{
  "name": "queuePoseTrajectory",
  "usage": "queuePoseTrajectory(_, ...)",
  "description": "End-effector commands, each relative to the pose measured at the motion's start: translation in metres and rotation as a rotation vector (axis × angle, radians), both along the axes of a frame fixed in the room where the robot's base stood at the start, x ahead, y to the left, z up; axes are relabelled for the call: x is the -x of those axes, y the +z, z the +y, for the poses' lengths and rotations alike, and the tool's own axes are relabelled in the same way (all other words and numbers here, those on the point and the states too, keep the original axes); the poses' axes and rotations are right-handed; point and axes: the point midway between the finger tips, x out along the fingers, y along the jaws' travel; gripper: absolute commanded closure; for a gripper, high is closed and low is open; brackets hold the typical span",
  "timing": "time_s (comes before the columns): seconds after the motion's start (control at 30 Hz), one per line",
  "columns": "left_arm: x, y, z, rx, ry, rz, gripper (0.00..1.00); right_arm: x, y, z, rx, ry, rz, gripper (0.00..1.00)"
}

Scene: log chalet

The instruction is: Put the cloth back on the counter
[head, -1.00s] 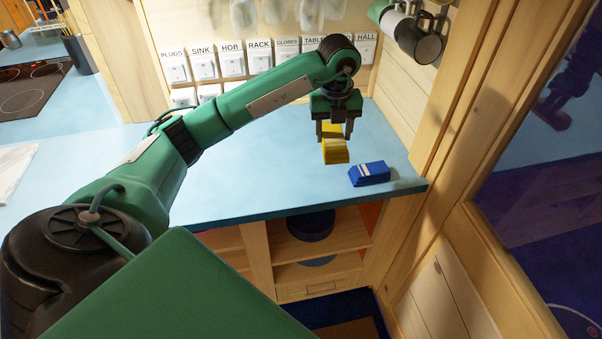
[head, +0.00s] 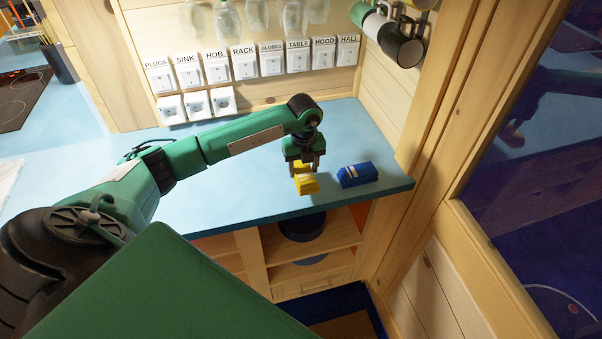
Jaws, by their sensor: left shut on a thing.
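A yellow folded cloth (head: 307,185) with a pale band is between the fingers of my left gripper (head: 305,170), which points down over the blue counter (head: 225,195). The gripper is shut on it. The cloth is at or just above the counter top near its front edge; I cannot tell whether it touches. The fingers hide its back part. A blue folded cloth (head: 357,175) with a pale band lies on the counter just to the right, apart from the yellow one. My right gripper is not in view.
Labelled wall switches (head: 245,66) line the back wall, with glasses hanging above. A wooden post stands right of the counter's end. A hob (head: 18,100) is at far left. Open shelves (head: 310,255) are below.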

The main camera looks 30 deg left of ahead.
Motion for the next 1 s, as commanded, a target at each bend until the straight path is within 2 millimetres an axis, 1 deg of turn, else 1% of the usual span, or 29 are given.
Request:
queuePoseTrajectory(0.17,0.001,-0.012,0.0,0.0,0.0,0.001,0.65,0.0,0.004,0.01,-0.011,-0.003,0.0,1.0)
queuePoseTrajectory(0.27,0.001,-0.025,0.0,0.001,0.001,0.002,0.65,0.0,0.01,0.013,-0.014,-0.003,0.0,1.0)
queuePoseTrajectory(0.4,0.001,-0.044,0.0,-0.001,0.0,0.002,0.65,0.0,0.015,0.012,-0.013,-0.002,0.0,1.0)
queuePoseTrajectory(0.77,0.0,-0.051,0.0,-0.001,0.0,-0.001,0.65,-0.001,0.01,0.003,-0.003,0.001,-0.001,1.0)
queuePoseTrajectory(0.8,0.0,-0.051,0.0,0.0,0.0,-0.001,0.43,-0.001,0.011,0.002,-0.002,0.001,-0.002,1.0)
queuePoseTrajectory(0.9,0.0,-0.05,0.0,-0.001,0.0,-0.001,0.25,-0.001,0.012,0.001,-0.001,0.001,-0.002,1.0)
queuePoseTrajectory(1.0,0.0,-0.05,0.0,-0.001,0.0,-0.001,0.25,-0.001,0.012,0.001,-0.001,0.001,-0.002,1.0)
